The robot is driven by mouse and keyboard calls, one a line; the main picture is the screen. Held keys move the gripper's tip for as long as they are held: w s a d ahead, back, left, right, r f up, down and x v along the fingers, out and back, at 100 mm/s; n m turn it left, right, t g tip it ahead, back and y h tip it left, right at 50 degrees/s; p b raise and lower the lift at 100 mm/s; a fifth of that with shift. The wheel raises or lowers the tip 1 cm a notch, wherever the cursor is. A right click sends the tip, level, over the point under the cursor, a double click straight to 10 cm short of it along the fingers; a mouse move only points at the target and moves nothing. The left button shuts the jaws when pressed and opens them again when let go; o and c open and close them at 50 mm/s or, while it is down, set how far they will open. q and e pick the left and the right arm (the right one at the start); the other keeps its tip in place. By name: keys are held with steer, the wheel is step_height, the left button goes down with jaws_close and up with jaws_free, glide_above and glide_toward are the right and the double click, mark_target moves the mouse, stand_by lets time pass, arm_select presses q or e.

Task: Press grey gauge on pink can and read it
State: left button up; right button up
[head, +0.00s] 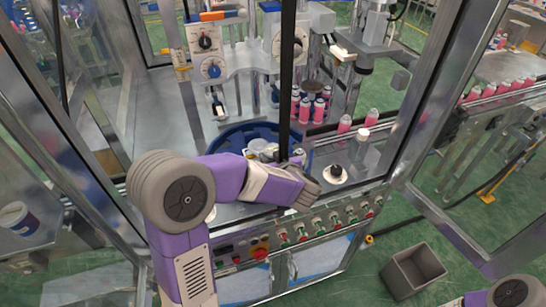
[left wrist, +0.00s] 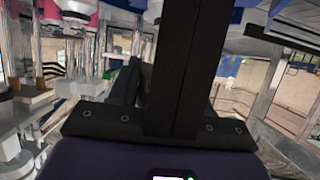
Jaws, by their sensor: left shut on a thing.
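Several pink cans (head: 305,105) with pale tops stand upright in a cluster behind the post. More pink cans (head: 345,124) stand to their right, and one with a white top (head: 363,134) stands nearer the front. My left gripper (head: 286,160) is in front of the blue basin, mostly hidden by my own wrist and the dark post. In the left wrist view its dark fingers (left wrist: 178,60) are closed together, and their tips are out of frame. Small pale grey parts (head: 262,150) show near the gripper; I cannot tell which is the gauge. My right gripper is not in view.
A dark upright post (head: 287,70) crosses the machine opening close to my left wrist. A blue round basin (head: 228,142) lies behind the wrist. A front panel (head: 300,235) with coloured buttons runs below. Metal frame posts stand at both sides, and a grey bin (head: 413,270) is on the floor.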

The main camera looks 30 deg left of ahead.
mark_target(273, 149)
arm_select(q)
steer(key=shift+f+b, duration=0.65)
steer(key=shift+f, duration=0.4)
stand_by(0.5)
stand_by(0.4)
steer(key=shift+r+p, duration=2.55)
steer(key=shift+p, duration=0.35)
steer(key=s+d+p, duration=0.2)
steer(key=s+d, duration=0.9)
steer(key=d, duration=0.2)
steer(key=shift+p, duration=0.3)
